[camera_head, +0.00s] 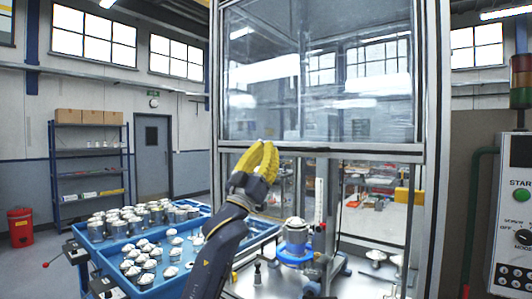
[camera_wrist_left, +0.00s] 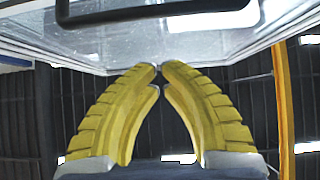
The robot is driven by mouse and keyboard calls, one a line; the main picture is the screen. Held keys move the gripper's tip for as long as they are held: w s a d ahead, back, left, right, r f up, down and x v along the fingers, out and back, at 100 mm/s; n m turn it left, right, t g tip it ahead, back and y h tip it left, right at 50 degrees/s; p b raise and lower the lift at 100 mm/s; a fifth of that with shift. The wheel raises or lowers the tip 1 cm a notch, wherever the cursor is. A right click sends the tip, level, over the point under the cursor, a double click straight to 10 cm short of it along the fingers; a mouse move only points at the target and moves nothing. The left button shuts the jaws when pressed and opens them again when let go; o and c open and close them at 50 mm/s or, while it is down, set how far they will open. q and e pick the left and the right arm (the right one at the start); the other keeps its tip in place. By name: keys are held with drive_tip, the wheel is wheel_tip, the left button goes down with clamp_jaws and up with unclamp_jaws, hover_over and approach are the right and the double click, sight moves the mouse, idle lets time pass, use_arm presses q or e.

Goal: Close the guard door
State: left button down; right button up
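The guard door (camera_head: 318,85) is a clear panel in the upper part of a metal-framed machine. Its lower rail (camera_head: 345,150) lies across mid-height, and the bay below is open. My left gripper (camera_head: 264,150), with yellow ribbed fingers, points up in front of the rail's left part. In the left wrist view its fingertips (camera_wrist_left: 159,70) meet with nothing seen between them. A clear panel (camera_wrist_left: 190,45) and a dark bar (camera_wrist_left: 155,10) lie beyond the tips; I cannot tell whether they touch. My right gripper is not in view.
A metal housing on a blue fixture (camera_head: 296,255) stands inside the bay. A blue tray (camera_head: 145,290) of housings is at lower left. A control panel (camera_head: 515,215) with a green start button and a signal tower (camera_head: 521,80) are at right.

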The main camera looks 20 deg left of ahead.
use_arm(q)
drive_tip(key=x, duration=0.8)
drive_tip(key=shift+w+d+f, duration=0.1)
drive_tip(key=shift+w+f, duration=0.1)
drive_tip(key=shift+f, duration=0.8)
drive_tip(key=shift+w+f, duration=0.2)
drive_tip(key=shift+f, duration=0.8)
